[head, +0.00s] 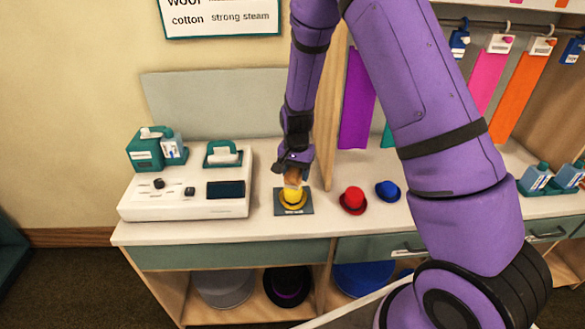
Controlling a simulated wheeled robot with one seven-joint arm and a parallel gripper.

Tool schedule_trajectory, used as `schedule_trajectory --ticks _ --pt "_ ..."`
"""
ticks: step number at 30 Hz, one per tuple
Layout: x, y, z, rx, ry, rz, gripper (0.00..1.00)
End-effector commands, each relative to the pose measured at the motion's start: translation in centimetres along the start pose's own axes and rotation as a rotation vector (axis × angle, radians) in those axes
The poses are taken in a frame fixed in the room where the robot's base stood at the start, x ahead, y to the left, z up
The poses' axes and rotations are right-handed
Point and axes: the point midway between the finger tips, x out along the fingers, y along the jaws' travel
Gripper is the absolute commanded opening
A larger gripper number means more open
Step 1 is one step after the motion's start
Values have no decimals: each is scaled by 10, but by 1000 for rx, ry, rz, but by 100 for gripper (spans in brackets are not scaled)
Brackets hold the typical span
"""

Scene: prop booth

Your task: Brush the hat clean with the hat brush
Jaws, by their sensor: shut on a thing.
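A small yellow hat (292,201) sits on a dark square mat (280,208) on the counter. My gripper (293,172) is directly above the hat, pointing down. It is shut on a brown brush (293,182), of which only a small part shows below the jaws. The brush is at the crown of the hat and seems to touch it, though the exact contact is too small to tell.
A red hat (353,200) and a blue hat (387,191) stand to the right on the counter (330,222). A white machine (190,205) with a dark screen is at left. Coloured cloths hang at right.

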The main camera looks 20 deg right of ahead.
Motion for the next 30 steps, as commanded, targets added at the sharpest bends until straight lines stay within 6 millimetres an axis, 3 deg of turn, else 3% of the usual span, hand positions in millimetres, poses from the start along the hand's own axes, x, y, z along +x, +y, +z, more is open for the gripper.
schedule_trajectory --ticks 9,25,30 --pt "-22 6 -8 0 0 -1 31" --pt "-21 6 -9 -4 0 0 31" --pt "-11 8 -13 -107 -1 2 31"
